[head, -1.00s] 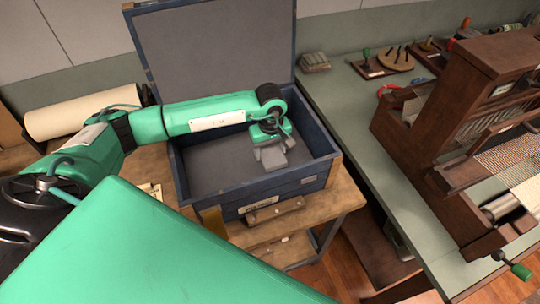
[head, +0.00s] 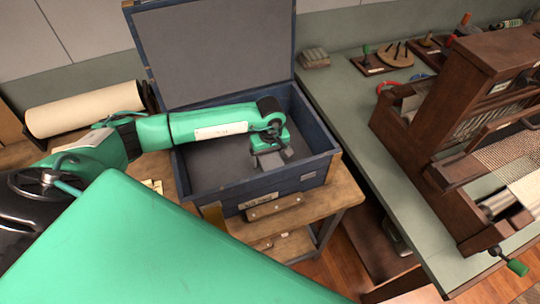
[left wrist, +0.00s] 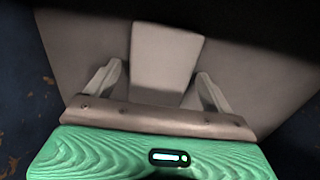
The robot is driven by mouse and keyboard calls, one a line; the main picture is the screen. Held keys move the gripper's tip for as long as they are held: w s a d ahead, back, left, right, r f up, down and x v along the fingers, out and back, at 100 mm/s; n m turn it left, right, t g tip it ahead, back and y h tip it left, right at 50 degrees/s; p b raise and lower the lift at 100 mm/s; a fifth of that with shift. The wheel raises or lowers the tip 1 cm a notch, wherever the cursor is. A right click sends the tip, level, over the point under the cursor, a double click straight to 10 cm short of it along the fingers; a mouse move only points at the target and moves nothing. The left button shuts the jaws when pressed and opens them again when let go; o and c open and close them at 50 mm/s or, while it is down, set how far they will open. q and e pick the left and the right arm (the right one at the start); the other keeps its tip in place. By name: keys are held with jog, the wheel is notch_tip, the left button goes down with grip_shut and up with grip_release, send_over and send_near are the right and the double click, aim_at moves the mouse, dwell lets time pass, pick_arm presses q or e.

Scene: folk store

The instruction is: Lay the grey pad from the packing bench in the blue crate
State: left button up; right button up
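The blue crate (head: 325,166) stands on a wooden table with its lid up; its floor is lined in grey. My left gripper (head: 271,160) points down inside the crate near its right side. The grey pad (left wrist: 165,60) is a light block between the two fingers (left wrist: 160,78) in the left wrist view. A narrow gap shows beside the left finger, so the fingers appear open around the pad. The pad is low in the crate; whether it touches the floor I cannot tell. My right gripper is out of view.
A rolled pale sheet (head: 85,110) lies behind my left arm. The crate's raised lid (head: 215,50) stands behind the gripper.

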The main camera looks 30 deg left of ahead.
aim_at(270, 158)
pick_arm(q)
jog(key=shift+r, duration=0.1)
jog(key=shift+r+p, duration=0.2)
jog(key=shift+p, duration=0.1)
notch_tip(270, 158, up, 12)
jog(key=b, duration=0.3)
jog(key=shift+f, duration=0.1)
